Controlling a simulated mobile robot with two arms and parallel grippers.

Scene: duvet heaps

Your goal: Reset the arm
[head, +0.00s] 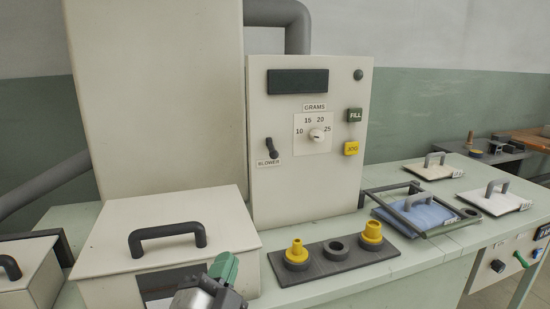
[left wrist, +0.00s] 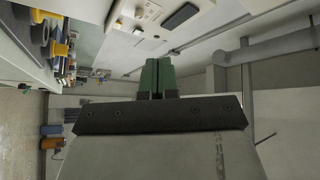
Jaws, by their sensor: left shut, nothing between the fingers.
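My left gripper (head: 223,268) shows at the bottom of the head view, with green fingertips. It is in front of the cream box with a black handle (head: 168,238), and I cannot tell the gap between them. In the left wrist view the green fingers (left wrist: 156,78) are pressed together with nothing between them. My right gripper is in neither view.
A cream control panel (head: 313,215) with a dial and buttons stands behind. A dark strip (head: 335,248) holds yellow nozzles. A blue pad in a frame (head: 428,217) and white handled plates (head: 432,170) lie right. A second handled box (head: 22,285) is left.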

